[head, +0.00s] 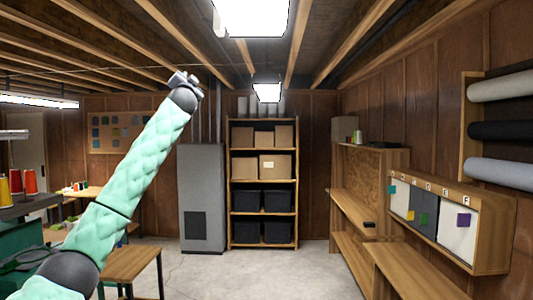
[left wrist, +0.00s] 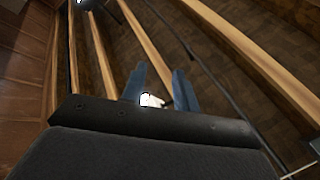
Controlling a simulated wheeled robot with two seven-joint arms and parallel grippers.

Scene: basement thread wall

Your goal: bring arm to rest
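My left arm, in a mint quilted sleeve, reaches up from the lower left of the head view. My left gripper (head: 186,78) is at its raised end, high in front of the ceiling beams. In the left wrist view, the two blue fingers of the left gripper (left wrist: 160,88) stand apart. A small bright white patch shows between them, and I cannot tell what it is. I see nothing held. My right arm and gripper are not in view.
Ceiling beams (head: 342,40) and lamps (head: 257,18) are overhead. A shelf with boxes (head: 262,212) stands behind, a workbench (head: 352,212) at the right. The middle floor is clear.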

